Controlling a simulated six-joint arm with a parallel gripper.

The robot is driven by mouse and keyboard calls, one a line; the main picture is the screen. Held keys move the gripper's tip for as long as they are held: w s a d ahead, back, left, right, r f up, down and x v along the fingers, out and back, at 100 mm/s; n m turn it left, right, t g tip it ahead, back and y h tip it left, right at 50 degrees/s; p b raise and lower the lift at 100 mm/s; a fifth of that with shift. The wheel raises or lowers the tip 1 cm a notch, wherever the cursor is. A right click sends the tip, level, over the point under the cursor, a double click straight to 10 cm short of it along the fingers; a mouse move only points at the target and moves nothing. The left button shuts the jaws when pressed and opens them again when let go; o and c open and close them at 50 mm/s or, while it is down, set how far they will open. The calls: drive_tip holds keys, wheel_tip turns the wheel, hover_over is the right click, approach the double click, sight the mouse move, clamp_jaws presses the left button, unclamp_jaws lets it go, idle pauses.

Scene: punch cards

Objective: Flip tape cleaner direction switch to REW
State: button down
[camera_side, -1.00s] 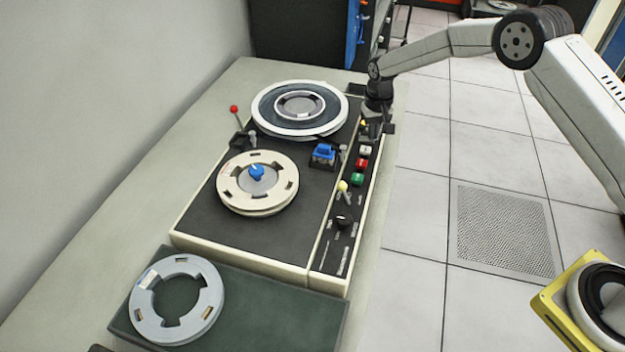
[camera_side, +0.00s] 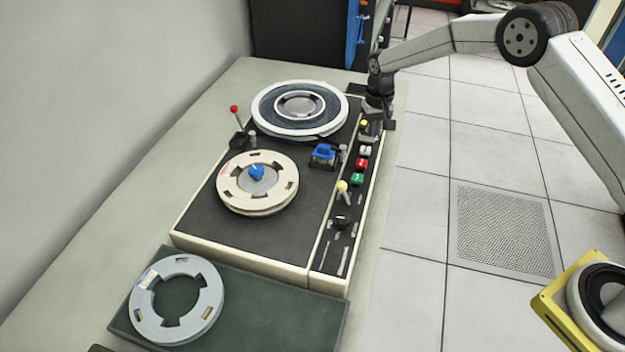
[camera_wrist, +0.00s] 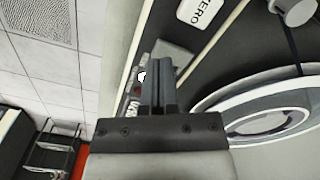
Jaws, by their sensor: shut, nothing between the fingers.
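The tape cleaner (camera_side: 235,225) is a cream-edged black deck on the table. A yellow-tipped lever (camera_side: 364,123) stands at the far end of its narrow right-hand control strip, and a second yellow-tipped lever (camera_side: 342,187) stands nearer. I cannot tell from labels which one is the direction switch. My gripper (camera_side: 370,136) is low over the far end of the strip, right beside the far lever. In the wrist view its fingers (camera_wrist: 163,62) are shut and empty, with a pale knob (camera_wrist: 142,76) at their left; contact is unclear. Labels there are partly hidden.
White, red (camera_side: 361,165) and green (camera_side: 357,179) buttons and a black knob (camera_side: 343,221) lie along the strip. A dark reel (camera_side: 262,101) and a cream reel (camera_side: 231,182) sit on the deck. A loose grey reel (camera_side: 210,300) lies in front on a green mat.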

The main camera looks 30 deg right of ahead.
sight(374, 141)
drive_tip(key=shift+r, duration=2.7)
drive_tip(key=shift+s+r, duration=0.4)
drive_tip(key=shift+s, duration=0.05)
drive_tip(key=s+r+n+t, duration=0.1)
drive_tip(key=s+r, duration=0.1)
drive_tip(key=s, duration=1.2)
drive_tip(key=s+r+n+t, duration=0.1)
drive_tip(key=s+r+n, duration=0.1)
drive_tip(key=s, duration=1.3)
drive_tip(key=shift+a+r+t, duration=0.15)
drive_tip(key=shift+a+t, duration=0.1)
drive_tip(key=shift+t, duration=0.05)
